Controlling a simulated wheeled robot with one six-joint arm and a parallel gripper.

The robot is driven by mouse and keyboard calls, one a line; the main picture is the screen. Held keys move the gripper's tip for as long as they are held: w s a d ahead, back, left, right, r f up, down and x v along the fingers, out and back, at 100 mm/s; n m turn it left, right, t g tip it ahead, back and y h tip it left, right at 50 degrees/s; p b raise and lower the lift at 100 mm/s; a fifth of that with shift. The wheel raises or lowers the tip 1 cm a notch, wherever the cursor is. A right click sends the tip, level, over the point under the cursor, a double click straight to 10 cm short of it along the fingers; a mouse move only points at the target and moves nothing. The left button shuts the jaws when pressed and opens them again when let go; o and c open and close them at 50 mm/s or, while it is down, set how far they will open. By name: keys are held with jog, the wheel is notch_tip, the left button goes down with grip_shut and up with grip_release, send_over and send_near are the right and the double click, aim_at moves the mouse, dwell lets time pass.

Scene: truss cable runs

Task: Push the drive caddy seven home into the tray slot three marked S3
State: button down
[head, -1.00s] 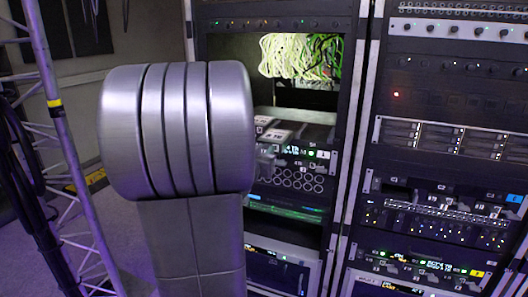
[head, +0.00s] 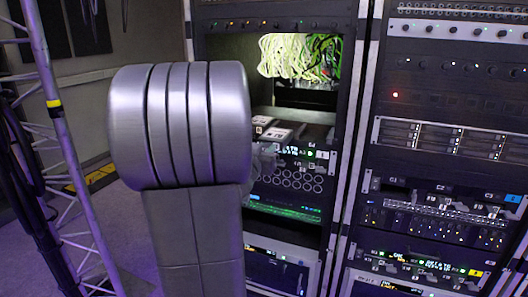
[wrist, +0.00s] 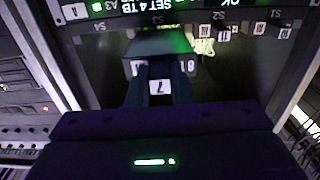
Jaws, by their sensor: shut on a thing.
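The drive caddy seven (wrist: 158,48) is a dark, box-like piece with a white "7" label near its front, seen in the wrist view. My gripper (wrist: 160,76) is shut on its front end, one finger on each side of the label. The caddy points into the dark tray below the S3 mark (wrist: 157,20); its far end is in shadow, so I cannot tell how deep it sits. In the head view my arm hides most of the gripper and the caddy.
Several numbered white labels (wrist: 259,28) lie to the right. In the head view, light cables (head: 298,56) hang above the tray bay, and a truss (head: 62,150) stands at left.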

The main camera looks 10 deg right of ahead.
aim_at(270, 144)
jog(key=shift+w+d, duration=0.4)
jog(key=shift+w, duration=0.15)
jog(key=shift+w+d, duration=0.2)
jog(key=shift+w, duration=0.15)
dwell(0.5)
jog(key=shift+x, duration=1.1)
jog(key=shift+w+d+p, duration=0.15)
jog(key=shift+p, duration=0.3)
jog(key=shift+p+x, duration=0.5)
jog(key=shift+x, duration=2.45)
jog(key=shift+w+d, duration=0.1)
jog(key=shift+w, duration=0.05)
jog(key=shift+w+d, duration=0.35)
jog(key=shift+w, duration=0.2)
jog(key=c, duration=1.2)
grip_release()
